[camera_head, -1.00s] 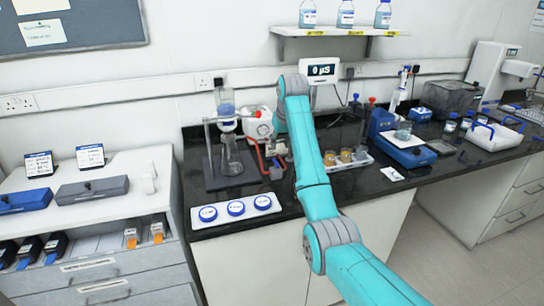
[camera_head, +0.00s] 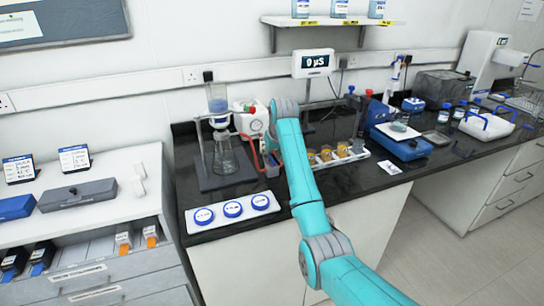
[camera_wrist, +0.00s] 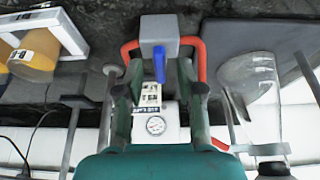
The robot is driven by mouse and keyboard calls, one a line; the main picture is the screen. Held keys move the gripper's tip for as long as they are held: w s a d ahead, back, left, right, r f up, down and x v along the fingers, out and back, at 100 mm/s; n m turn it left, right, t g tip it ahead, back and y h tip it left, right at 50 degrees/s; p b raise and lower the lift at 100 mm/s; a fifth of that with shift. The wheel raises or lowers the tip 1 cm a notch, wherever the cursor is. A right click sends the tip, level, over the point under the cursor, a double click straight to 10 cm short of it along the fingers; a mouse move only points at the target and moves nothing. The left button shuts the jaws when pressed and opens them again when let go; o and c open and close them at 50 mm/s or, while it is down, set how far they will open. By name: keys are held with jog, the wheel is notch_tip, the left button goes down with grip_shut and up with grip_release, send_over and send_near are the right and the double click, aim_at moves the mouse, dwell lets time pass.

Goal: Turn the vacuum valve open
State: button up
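The vacuum valve (camera_wrist: 160,28) is a grey block with a blue lever (camera_wrist: 159,65) and red tubing on both sides, at the top centre of the wrist view. In the head view the grey block (camera_head: 272,169) shows on the bench just left of my arm. My gripper (camera_wrist: 160,78) is open, with one dark finger on either side of the lever. I cannot tell whether either finger touches it. In the head view my arm hides my gripper. The pump (camera_wrist: 156,122) with its round gauge is visible between the fingers.
A filter flask (camera_head: 226,157) on a dark stand is left of the valve. Blue-lidded dishes (camera_head: 233,209) on a white tray lie in front. A rack with amber-filled cups (camera_head: 342,150) is right of my arm. The black bench (camera_head: 375,183) has bare room farther right.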

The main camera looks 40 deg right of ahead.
grip_shut()
jog(key=shift+n, duration=0.3)
jog(key=n, duration=0.1)
jog(key=n+y, duration=0.1)
jog(key=n, duration=0.1)
jog(key=shift+d+n+y, duration=0.25)
jog(key=shift+n+y, duration=0.05)
jog(key=n+y, duration=0.1)
jog(key=n, duration=0.3)
jog(key=shift+d+n+y, duration=0.15)
jog(key=shift+n+y, duration=0.15)
jog(key=shift+y, duration=0.1)
jog(key=n+g+y, duration=0.1)
jog(key=n, duration=0.3)
jog(key=shift+w+d, duration=0.1)
jog(key=shift+w+d+n+g+y, duration=0.1)
jog(key=shift+n+g+y, duration=0.3)
jog(key=shift+n, duration=0.85)
jog(key=shift+w+n+g+y, duration=0.1)
jog(key=shift+n+g, duration=0.5)
jog(key=shift+n, duration=0.65)
